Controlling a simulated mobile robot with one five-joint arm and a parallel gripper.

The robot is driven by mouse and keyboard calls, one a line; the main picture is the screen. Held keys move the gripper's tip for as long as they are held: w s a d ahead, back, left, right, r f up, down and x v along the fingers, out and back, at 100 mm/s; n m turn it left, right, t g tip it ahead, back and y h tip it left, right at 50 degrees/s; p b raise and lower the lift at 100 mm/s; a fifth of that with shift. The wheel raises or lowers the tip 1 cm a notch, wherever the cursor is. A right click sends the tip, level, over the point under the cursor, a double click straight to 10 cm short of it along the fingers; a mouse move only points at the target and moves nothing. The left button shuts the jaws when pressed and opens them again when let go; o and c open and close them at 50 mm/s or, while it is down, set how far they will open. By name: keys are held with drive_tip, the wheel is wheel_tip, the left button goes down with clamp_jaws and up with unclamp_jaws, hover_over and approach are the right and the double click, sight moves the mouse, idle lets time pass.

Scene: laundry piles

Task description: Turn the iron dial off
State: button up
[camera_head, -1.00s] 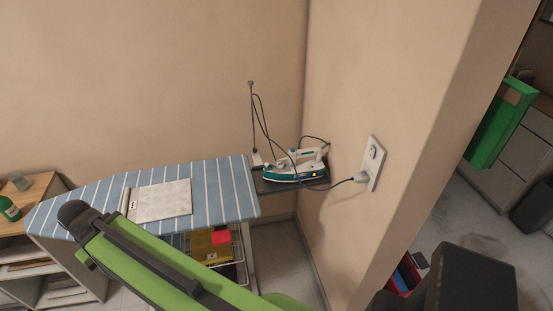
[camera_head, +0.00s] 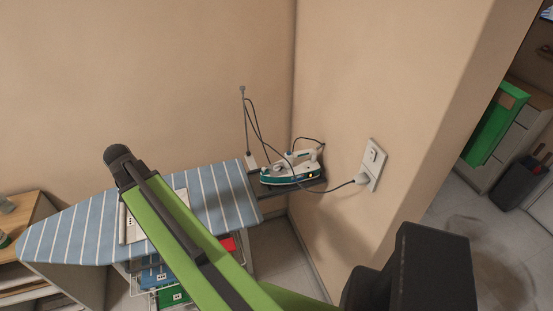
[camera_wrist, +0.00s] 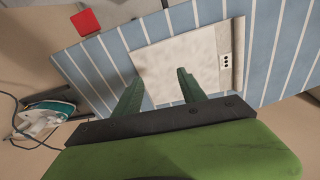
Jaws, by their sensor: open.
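The iron (camera_head: 291,170) is white with a teal base and stands on the dark rest at the right end of the ironing board, by the wall corner. A small yellow-orange light shows on its side. Its dial is too small to make out clearly. In the wrist view the iron (camera_wrist: 47,118) is at the left edge, well to the side of the fingers. My gripper (camera_wrist: 158,88) is open and empty, its two green fingers over the white panel on the board. In the head view my green arm reaches up over the board and the fingers are hidden.
The blue striped ironing board (camera_head: 222,187) carries a flat white panel (camera_wrist: 180,62). The iron's cord runs to a wall outlet (camera_head: 373,160) and a thin upright cord holder (camera_head: 245,120). Coloured items hang below the board. The wall corner (camera_head: 292,80) closes off the space behind the iron.

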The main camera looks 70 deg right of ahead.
drive_tip(key=s+d+r+m+p, duration=0.1)
drive_tip(key=s+d+r+m, duration=0.15)
drive_tip(key=d, duration=0.35)
drive_tip(key=s+d+r+m+g+h+p, duration=0.1)
drive_tip(key=s+d+m, duration=0.25)
drive_tip(key=d, duration=0.35)
drive_tip(key=s+d+r+m+p, duration=0.1)
drive_tip(key=s+d+r+m, duration=0.1)
drive_tip(key=s+d, duration=0.3)
drive_tip(key=m+g+p, duration=0.2)
drive_tip(key=m, duration=0.5)
approach(276, 166)
drive_tip(key=shift+h, duration=0.3)
drive_tip(key=b+x, duration=0.8)
drive_tip(key=b, duration=0.7)
drive_tip(key=shift+a+f+b, duration=0.1)
drive_tip(key=shift+f+b, duration=0.1)
drive_tip(key=shift+b, duration=0.1)
drive_tip(key=shift+s+d+f+b, duration=0.2)
drive_tip(key=shift+f+b, duration=0.15)
drive_tip(key=shift+r, duration=0.1)
clamp_jaws()
drive_tip(key=shift+a, duration=0.25)
drive_tip(key=shift+d, duration=0.2)
